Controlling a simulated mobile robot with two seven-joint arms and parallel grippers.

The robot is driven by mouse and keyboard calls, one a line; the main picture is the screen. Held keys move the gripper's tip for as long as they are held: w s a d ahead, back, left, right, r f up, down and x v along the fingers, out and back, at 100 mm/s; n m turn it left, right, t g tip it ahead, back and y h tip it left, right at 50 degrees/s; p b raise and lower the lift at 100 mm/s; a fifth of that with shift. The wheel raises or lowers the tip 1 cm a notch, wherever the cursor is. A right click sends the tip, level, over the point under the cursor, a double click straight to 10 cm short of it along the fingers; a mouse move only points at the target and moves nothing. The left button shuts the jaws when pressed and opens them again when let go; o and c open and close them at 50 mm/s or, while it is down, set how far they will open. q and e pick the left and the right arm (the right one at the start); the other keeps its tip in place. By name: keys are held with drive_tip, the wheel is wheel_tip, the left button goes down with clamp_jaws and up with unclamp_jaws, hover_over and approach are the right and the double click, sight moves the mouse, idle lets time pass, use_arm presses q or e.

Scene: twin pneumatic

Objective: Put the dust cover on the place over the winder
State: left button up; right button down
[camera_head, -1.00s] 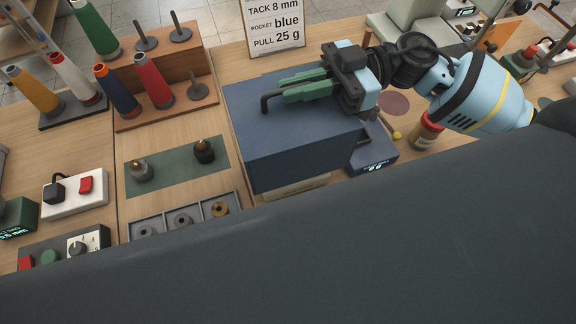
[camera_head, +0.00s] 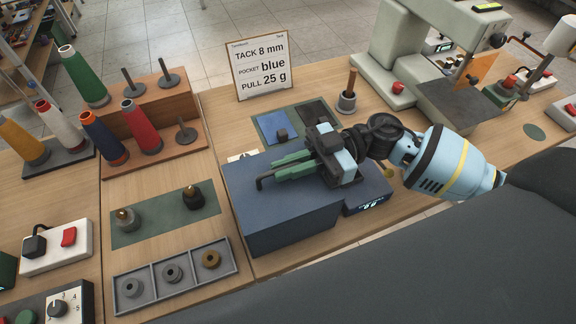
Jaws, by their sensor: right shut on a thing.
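The dust cover (camera_head: 290,220) is a dark blue-grey box with a bar handle (camera_head: 264,183) on top, at the middle of the head view. My right gripper (camera_head: 292,168) is over its top, its green fingers shut on the handle. The cover looks about level and close to the table; I cannot tell whether it touches down. The winder does not show; the cover may hide it. A dark unit with a lit display (camera_head: 368,202) shows just right of the cover. My left gripper is not in view.
A grey tray with rings (camera_head: 187,290) and a green mat with two small parts (camera_head: 165,219) lie left of the cover. Thread cones (camera_head: 140,125) stand further left. A sign (camera_head: 261,66), a blue pad (camera_head: 272,125) and a sewing machine (camera_head: 400,50) are behind.

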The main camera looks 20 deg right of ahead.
drive_tip(key=shift+f, duration=0.3)
drive_tip(key=c, duration=1.5)
unclamp_jaws()
drive_tip(key=shift+r, duration=0.1)
drive_tip(key=d+b, duration=0.1)
drive_tip(key=d, duration=0.5)
drive_tip(key=shift+w+d, duration=0.1)
drive_tip(key=shift+d, duration=0.65)
